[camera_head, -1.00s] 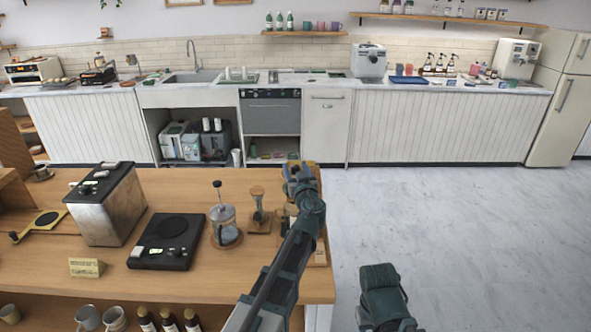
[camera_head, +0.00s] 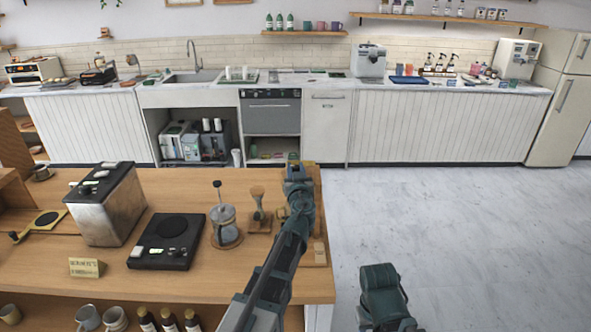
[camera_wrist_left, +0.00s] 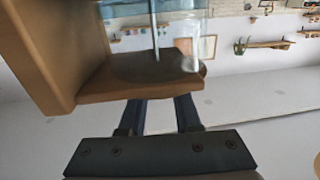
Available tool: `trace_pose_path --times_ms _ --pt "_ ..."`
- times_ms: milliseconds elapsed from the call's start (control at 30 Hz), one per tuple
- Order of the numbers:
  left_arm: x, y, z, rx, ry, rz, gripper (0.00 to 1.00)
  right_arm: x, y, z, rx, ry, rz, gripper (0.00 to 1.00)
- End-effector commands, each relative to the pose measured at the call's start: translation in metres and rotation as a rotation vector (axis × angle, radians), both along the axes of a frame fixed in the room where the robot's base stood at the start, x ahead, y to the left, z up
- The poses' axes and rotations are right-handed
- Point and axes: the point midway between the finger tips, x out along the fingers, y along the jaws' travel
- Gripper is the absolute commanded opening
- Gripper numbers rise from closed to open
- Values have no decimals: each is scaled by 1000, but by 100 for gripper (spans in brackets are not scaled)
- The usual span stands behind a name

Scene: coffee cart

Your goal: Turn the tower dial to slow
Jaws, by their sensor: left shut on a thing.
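My left gripper (camera_head: 298,168) is at the far right corner of the wooden counter, its arm reaching in from the front. In the left wrist view, a brown wooden tower (camera_wrist_left: 35,60) with a glass vessel (camera_wrist_left: 185,58) on its shelf fills the upper left. The two dark fingers (camera_wrist_left: 162,105) of my left gripper reach beneath the shelf's near edge. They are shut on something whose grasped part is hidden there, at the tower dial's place. The dial's face and marks cannot be read. My right gripper is not seen; only part of my right arm shows.
Beside the left arm stand a glass dripper with a wooden collar (camera_head: 257,205) and a French press (camera_head: 224,222). A black scale (camera_head: 168,240), a metal box (camera_head: 108,205) and a small sign (camera_head: 86,267) are further left. Open floor (camera_head: 460,240) lies to the right.

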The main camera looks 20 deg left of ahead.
Motion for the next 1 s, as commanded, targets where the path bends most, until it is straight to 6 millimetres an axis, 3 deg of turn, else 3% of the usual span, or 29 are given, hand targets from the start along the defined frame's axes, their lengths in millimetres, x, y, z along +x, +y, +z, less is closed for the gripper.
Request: trace_pose_path --times_ms 1000 --pt "2 3 0 0 0 -729 0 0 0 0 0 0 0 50"
